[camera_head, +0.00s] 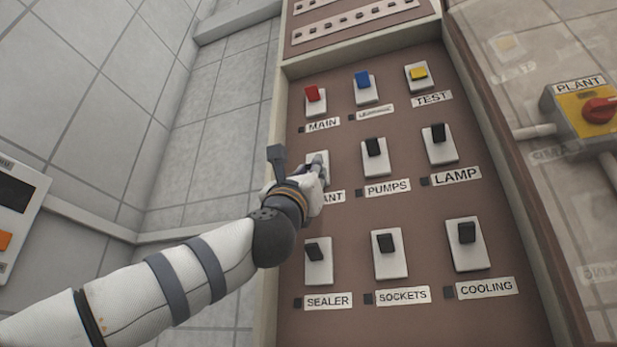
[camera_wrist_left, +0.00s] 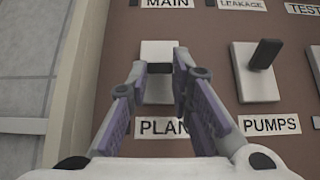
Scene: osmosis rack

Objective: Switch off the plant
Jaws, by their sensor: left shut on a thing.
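The PLANT switch in the middle row has a white plate (camera_wrist_left: 160,50) and a dark lever (camera_wrist_left: 160,68). In the head view my left gripper (camera_head: 318,168) covers most of this switch. In the left wrist view the gripper's two fingers (camera_wrist_left: 160,66) are shut on the dark lever, one on each side. The PLANT label (camera_wrist_left: 160,127) is below the plate, with its end hidden by a finger; in the head view only its last letters (camera_head: 332,196) show. My right gripper is in neither view.
MAIN (camera_head: 315,97) with a red lever sits above, PUMPS (camera_head: 374,150) to the right, SEALER (camera_head: 317,255) below. A yellow box labelled PLANT with a red knob (camera_head: 600,109) is on the far right. The panel's raised left edge (camera_head: 268,240) runs close by my gripper.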

